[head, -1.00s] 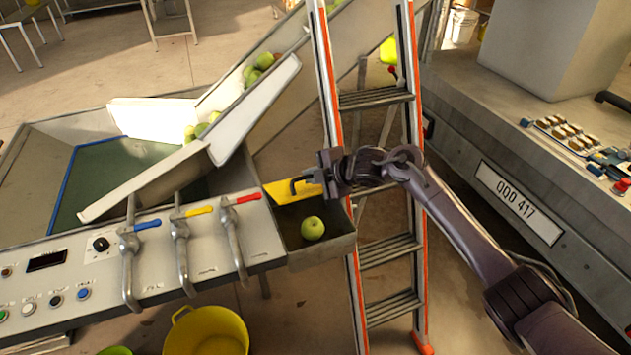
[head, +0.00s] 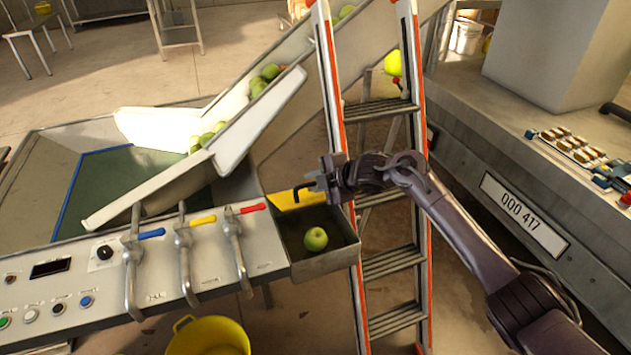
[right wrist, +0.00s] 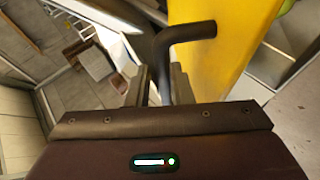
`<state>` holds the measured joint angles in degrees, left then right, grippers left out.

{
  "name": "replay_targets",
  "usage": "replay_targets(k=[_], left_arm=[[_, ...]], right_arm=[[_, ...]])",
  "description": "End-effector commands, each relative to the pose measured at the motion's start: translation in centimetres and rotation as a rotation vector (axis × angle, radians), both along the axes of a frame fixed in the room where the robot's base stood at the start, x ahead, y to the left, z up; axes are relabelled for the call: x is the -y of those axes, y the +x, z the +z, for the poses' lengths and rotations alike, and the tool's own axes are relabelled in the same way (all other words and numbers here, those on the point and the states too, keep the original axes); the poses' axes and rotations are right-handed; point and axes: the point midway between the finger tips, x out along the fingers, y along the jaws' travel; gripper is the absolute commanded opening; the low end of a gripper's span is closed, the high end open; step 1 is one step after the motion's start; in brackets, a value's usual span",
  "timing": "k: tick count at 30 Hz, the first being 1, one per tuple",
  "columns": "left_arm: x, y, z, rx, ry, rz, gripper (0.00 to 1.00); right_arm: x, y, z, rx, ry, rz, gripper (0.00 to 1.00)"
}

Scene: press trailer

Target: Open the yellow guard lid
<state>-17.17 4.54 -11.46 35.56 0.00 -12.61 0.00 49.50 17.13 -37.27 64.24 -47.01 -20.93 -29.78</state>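The yellow guard lid (head: 290,199) sits at the back of a grey metal box at the right end of the control panel. A green apple (head: 316,239) lies in the open front part of this box (head: 325,264). In the right wrist view the yellow lid (right wrist: 225,45) fills the upper right, with a bent black handle (right wrist: 190,32) on it. My right gripper (head: 318,183) is at the lid; in the wrist view its fingers (right wrist: 161,85) close around the handle's lower part. The lid's hinge is not clear. My left gripper is out of view.
An orange-sided ladder (head: 386,264) stands close behind and beside my right forearm. Three levers with blue, yellow (head: 203,219) and red grips are left of the box. A yellow bucket (head: 208,337) is on the floor below. A concrete block with a number plate (head: 523,214) is right.

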Motion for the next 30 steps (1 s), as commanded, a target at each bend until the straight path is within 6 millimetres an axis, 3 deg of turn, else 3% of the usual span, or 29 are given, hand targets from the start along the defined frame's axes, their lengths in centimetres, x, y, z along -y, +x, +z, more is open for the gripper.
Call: replay_targets(k=[5,18,30], left_arm=[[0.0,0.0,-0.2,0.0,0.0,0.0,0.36],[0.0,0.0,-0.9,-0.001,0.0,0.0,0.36],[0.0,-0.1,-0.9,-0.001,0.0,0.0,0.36]], right_arm=[[0.8,-0.5,0.7,0.003,0.002,-0.002,0.19],[4.4,-4.1,4.3,0.002,0.001,0.0,0.19],[4.6,-4.4,4.6,0.0,0.0,0.0,0.19]])
